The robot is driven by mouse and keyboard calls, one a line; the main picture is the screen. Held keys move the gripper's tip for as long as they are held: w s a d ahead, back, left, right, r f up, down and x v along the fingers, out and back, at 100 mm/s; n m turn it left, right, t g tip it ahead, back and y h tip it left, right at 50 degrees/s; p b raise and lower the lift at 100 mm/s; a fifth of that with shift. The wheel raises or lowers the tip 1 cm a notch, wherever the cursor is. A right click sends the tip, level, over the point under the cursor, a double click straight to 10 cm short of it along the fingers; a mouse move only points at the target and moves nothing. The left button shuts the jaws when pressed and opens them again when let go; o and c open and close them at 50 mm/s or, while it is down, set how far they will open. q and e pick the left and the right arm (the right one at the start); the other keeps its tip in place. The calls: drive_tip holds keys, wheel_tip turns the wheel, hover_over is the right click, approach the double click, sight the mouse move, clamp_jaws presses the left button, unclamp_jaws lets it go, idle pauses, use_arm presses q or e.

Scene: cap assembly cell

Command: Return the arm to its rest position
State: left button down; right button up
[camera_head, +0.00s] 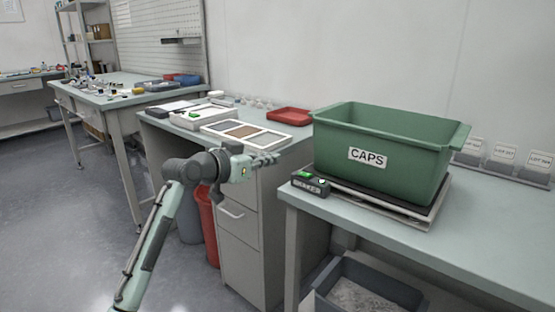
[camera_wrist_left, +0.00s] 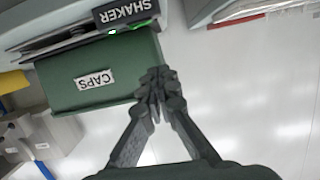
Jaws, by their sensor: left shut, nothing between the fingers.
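My left arm comes in from the lower left in the head view. Its gripper (camera_head: 268,160) is held in the air in front of the drawer unit, pointing right towards the caps bin. In the left wrist view the same gripper (camera_wrist_left: 155,82) has its fingers together with nothing between them. The green bin labelled CAPS (camera_head: 385,135) stands on a grey platform (camera_head: 421,222) on the right bench, apart from the gripper. The bin also shows in the left wrist view (camera_wrist_left: 60,83), tilted by the camera angle. My right gripper is in neither view.
The right bench (camera_head: 487,235) has clear surface in front of the bin. A small black device (camera_head: 311,184) with a green display sits beside the platform. A grey crate (camera_head: 382,280) is below the bench. A red bin (camera_head: 207,225) stands behind my arm. A red tray (camera_head: 290,116) lies farther back.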

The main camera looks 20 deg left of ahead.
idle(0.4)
use_arm(q)
drive_tip(key=s+f+n+g+y, duration=0.1)
drive_tip(key=s+f+g+y, duration=0.15)
drive_tip(key=s+f, duration=0.75)
drive_tip(key=s+f+n+g+y, duration=0.1)
drive_tip(key=s+f+g, duration=0.15)
drive_tip(key=f, duration=1.65)
drive_tip(key=s+f+g+y, duration=0.1)
drive_tip(key=s+f+g, duration=0.2)
drive_tip(key=s+f, duration=0.6)
drive_tip(key=s+a+f+g+y, duration=0.1)
drive_tip(key=s+f+g, duration=0.2)
drive_tip(key=s+f, duration=0.7)
drive_tip(key=s, duration=0.5)
drive_tip(key=shift+s+n+y, duration=0.3)
drive_tip(key=shift+s+y, duration=0.05)
drive_tip(key=shift+s, duration=0.05)
idle(0.9)
